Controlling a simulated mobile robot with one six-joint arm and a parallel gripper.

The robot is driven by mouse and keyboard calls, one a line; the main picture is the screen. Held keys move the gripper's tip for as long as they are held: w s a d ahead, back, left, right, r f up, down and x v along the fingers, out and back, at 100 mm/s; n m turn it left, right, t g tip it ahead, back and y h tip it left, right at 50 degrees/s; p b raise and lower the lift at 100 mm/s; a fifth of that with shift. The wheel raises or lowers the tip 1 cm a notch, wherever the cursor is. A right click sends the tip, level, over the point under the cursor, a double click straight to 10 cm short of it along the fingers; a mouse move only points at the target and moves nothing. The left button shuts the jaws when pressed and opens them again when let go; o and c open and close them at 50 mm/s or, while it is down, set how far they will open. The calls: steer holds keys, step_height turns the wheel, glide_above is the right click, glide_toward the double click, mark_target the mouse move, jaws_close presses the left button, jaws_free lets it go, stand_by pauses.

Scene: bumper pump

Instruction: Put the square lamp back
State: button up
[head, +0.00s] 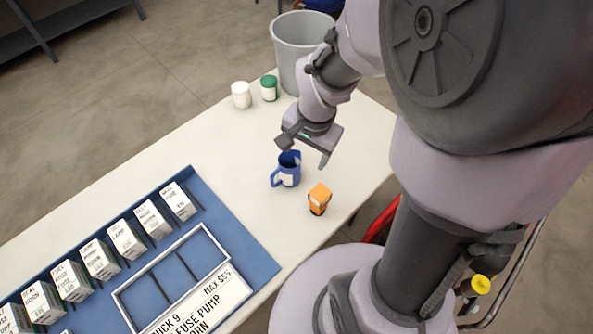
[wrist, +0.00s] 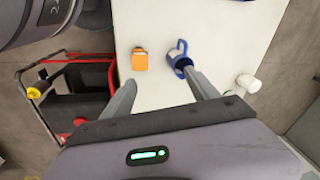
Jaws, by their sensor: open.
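A small orange block-shaped item (head: 319,195) with a dark lower part, which looks like the square lamp, stands on the white table near its right edge. In the wrist view it (wrist: 140,60) lies ahead of the left finger. My gripper (head: 304,152) is open and empty above the table, apart from the orange item.
A blue board (head: 235,237) at the left holds a row of labelled white boxes (head: 126,240) and a white frame (head: 201,229). A white jar (head: 241,95) and a green-lidded jar (head: 269,88) stand near a grey bin (head: 299,40). A red-framed cart (wrist: 78,61) is beside the table.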

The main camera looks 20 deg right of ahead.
steer(key=s+a+r+n+t+y, duration=0.1)
steer(key=s+a+r+n, duration=0.2)
steer(key=s+a+r, duration=0.2)
steer(key=s+a+r+n+t+y, duration=0.1)
steer(key=s+a+r+n+t, duration=0.1)
steer(key=s+r, duration=0.4)
step_height(320, 180, up, 4)
steer(key=a+n, duration=0.1)
steer(key=a, duration=0.1)
steer(key=shift+s+a+t, duration=0.3)
steer(key=shift+s+a, duration=0.05)
steer(key=shift+r, duration=0.1)
step_height(320, 180, down, 11)
steer(key=b, duration=1)
steer(key=shift+r+b, duration=0.2)
steer(key=shift+b, duration=0.15)
